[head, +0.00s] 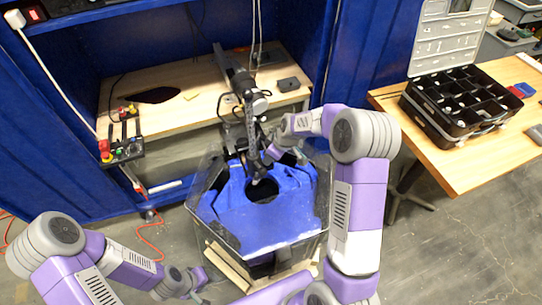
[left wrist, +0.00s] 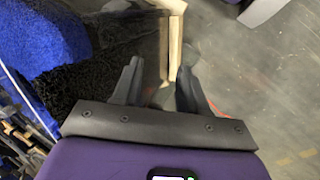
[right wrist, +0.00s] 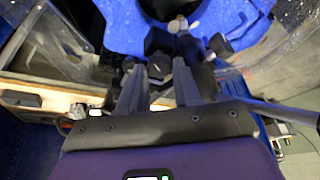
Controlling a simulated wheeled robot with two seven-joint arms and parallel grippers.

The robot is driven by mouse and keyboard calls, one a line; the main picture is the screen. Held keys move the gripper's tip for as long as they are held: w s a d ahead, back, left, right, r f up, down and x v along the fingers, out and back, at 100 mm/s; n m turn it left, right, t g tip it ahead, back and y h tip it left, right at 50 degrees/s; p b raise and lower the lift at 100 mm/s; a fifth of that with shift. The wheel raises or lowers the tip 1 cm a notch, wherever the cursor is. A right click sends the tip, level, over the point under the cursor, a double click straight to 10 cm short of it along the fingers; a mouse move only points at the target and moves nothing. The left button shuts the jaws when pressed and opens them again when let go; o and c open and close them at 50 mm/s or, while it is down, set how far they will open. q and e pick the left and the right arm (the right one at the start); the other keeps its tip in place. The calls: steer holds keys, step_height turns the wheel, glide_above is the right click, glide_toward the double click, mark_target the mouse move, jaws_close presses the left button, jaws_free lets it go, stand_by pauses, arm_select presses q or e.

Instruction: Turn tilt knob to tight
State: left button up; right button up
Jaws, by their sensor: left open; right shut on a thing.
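The thruster tank (head: 225,235) stands in the middle of the head view, with a blue inside and a round dark opening (head: 262,190). A dark thruster mount with a post (head: 250,125) rises at its back edge. My right gripper (head: 270,153) is at this mount. In the right wrist view, a small black knob (right wrist: 158,66), apparently the tilt knob, sits between the tips of my right gripper (right wrist: 159,75), which is shut on it. The knob's marking is too small to read. My left gripper (head: 202,283) is open and empty, low beside the tank; its fingers (left wrist: 158,80) stand apart.
A wooden workbench (head: 190,110) stands behind the tank, with a control box with a red button (head: 122,148) at its left end. A right-hand table (head: 475,160) holds an open black case (head: 460,105). Orange cable (head: 152,235) lies on the floor.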

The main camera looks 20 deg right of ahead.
stand_by(0.4)
steer(key=o, duration=1.1)
steer(key=shift+c, duration=0.2)
steer(key=shift+s+a+f, duration=0.1)
